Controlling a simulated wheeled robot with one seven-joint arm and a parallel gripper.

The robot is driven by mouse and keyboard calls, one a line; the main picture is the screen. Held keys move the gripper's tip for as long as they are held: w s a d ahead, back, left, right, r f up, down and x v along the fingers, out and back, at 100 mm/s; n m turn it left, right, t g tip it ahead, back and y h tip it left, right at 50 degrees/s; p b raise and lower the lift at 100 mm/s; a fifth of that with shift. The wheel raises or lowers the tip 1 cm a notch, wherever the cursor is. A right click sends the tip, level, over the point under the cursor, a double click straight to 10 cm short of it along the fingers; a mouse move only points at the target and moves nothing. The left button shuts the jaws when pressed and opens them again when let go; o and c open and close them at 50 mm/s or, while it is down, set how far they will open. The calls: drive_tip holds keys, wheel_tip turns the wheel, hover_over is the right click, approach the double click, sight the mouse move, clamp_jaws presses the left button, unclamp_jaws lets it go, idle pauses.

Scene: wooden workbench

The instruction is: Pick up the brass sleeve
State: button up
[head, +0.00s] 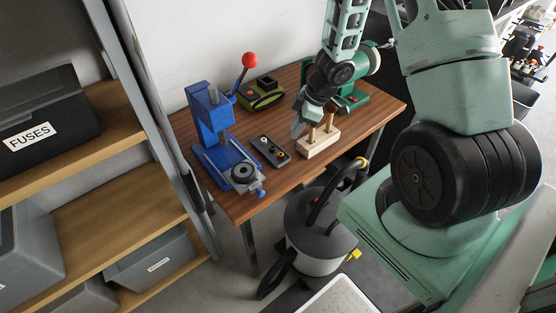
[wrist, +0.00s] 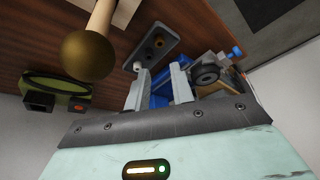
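My gripper (head: 299,127) hangs above the workbench, just left of the wooden peg block (head: 318,146). In the wrist view its two fingers (wrist: 158,88) stand apart with nothing held between them. A dark grey tray (head: 262,141) lies on the bench to the left of my gripper and holds a few small round parts. The tray also shows beyond the fingers in the wrist view (wrist: 146,58). One part in it looks brass-coloured (wrist: 159,41) and may be the brass sleeve; it is too small to be sure. My gripper is apart from the tray.
A blue press (head: 208,122) with a red-knobbed lever stands left of the tray. A green-and-black item (head: 262,97) sits behind. A wooden peg with a round brown end (wrist: 88,55) is close to the wrist camera. A vacuum cleaner (head: 318,225) stands before the bench.

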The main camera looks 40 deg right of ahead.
drive_tip(key=b, duration=0.2)
hover_over(281, 154)
drive_tip(key=s+d, duration=0.1)
drive_tip(key=d, duration=0.1)
wheel_tip(281, 154, down, 6)
drive_tip(key=shift+s+a+r, duration=0.1)
drive_tip(key=shift+r, duration=0.15)
drive_tip(key=b+x, duration=0.2)
drive_tip(key=x, duration=0.3)
drive_tip(key=shift+s+f, duration=0.1)
clamp_jaws()
